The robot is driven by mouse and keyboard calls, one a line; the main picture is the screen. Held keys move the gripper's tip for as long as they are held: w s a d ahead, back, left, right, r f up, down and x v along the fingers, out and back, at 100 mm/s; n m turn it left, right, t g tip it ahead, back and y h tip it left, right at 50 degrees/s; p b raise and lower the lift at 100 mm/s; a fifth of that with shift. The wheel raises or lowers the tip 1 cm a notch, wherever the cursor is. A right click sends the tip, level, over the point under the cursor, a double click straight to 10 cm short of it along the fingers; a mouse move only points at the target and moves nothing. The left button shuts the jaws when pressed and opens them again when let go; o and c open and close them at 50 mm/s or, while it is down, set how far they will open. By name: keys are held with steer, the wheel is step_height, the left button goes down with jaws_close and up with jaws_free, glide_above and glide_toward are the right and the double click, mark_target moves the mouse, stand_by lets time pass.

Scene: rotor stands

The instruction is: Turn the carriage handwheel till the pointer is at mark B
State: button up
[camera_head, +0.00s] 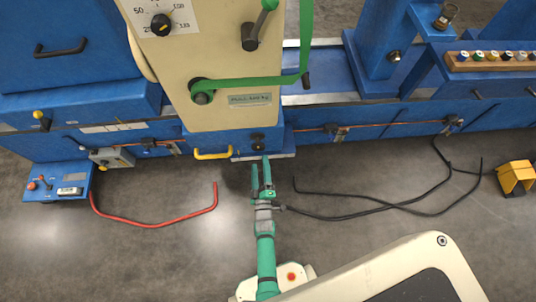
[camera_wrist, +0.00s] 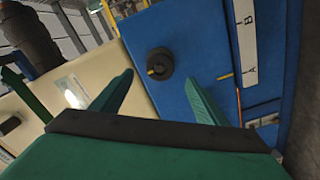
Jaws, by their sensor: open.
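The carriage handwheel, a small black round wheel with a yellow mark (camera_wrist: 160,64), sits on the blue carriage front in the wrist view. My gripper (camera_wrist: 161,79) is open, its green fingers spread to either side of the wheel in the picture. No contact shows. In the head view my gripper (camera_head: 260,166) reaches up to the carriage front, just below the dark round parts (camera_head: 257,137). A white scale strip (camera_wrist: 244,45) carries marks A and B. A thin orange pointer line (camera_wrist: 227,76) lies close to A, away from B.
A yellow handle (camera_head: 212,154) juts out left of my gripper. A red cable (camera_head: 155,223) and black cables (camera_head: 375,216) lie on the grey floor. A blue control box (camera_head: 55,183) stands left, a yellow pedal (camera_head: 515,177) right. The cream column (camera_head: 225,60) rises above the carriage.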

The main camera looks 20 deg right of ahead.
mark_target(259, 149)
steer(key=x, duration=0.7)
steer(key=shift+w+d+f, duration=0.1)
steer(key=shift+w, duration=0.15)
steer(key=c, duration=1.2)
